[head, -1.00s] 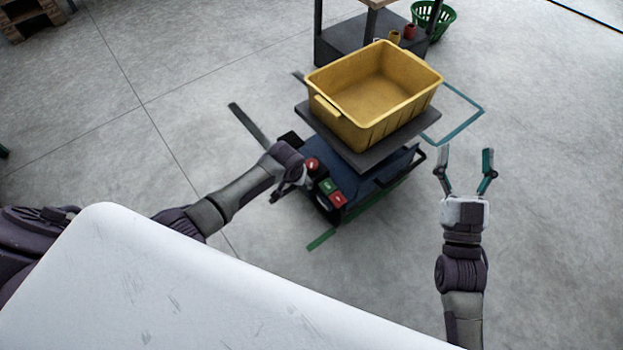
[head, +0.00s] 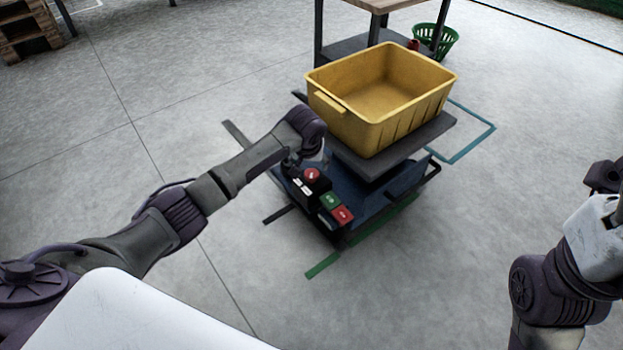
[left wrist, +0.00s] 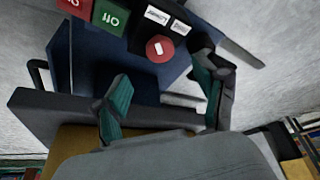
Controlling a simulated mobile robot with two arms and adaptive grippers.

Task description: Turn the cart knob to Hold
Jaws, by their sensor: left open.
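The cart knob (head: 311,174) is a round red dial with a white mark, on the black control panel at the cart's front corner. My right gripper (head: 606,195) is at the right edge, partly cut off.
A green button (head: 330,201) and a red button (head: 342,215) sit beside the knob. A yellow bin (head: 375,125) stands on the cart's raised dark platform (head: 405,160). A workbench (head: 365,48) and green basket (head: 447,42) are behind. Floor around the cart is mostly clear.

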